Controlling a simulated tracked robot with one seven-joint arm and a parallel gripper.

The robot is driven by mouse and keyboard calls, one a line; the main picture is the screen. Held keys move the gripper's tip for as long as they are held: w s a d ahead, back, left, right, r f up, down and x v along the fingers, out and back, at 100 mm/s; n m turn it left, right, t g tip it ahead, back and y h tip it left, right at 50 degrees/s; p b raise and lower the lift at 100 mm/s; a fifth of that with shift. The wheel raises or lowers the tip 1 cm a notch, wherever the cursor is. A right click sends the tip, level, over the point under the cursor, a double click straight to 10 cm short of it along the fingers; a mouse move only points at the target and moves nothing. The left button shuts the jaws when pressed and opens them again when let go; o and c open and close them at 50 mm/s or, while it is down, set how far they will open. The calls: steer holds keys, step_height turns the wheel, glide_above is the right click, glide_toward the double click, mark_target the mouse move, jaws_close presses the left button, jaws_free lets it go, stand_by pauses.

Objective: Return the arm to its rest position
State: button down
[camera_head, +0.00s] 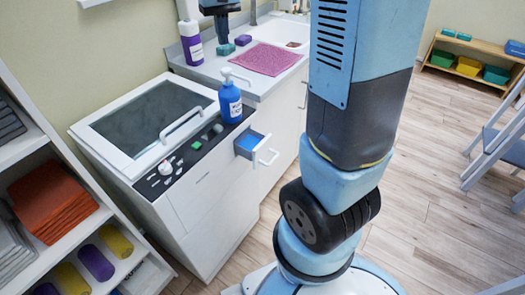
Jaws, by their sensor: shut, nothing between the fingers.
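My arm (345,120) rises from my base at the lower middle and leaves the picture at the top. My gripper (222,38) hangs down from the top edge over the counter, its dark fingers together and empty. Its fingertips are just above or behind a small teal block (225,49); I cannot tell if they touch. Much of the arm between is out of view.
A purple block (243,40), pink cloth (266,59) and purple-and-white bottle (191,42) are on the counter. A blue pump bottle (230,101) stands on the white lidded unit (200,190), whose small drawer (257,148) is open.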

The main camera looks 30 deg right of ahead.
steer(key=s+r+t, duration=0.2)
steer(key=s, duration=1)
steer(key=s+d+r+t, duration=0.1)
steer(key=s+r+t, duration=0.1)
steer(key=s, duration=1)
steer(key=shift+s+d+t, duration=0.3)
steer(key=shift+s+t, duration=0.1)
steer(key=shift+t, duration=0.4)
steer(key=shift+r, duration=0.1)
stand_by(0.5)
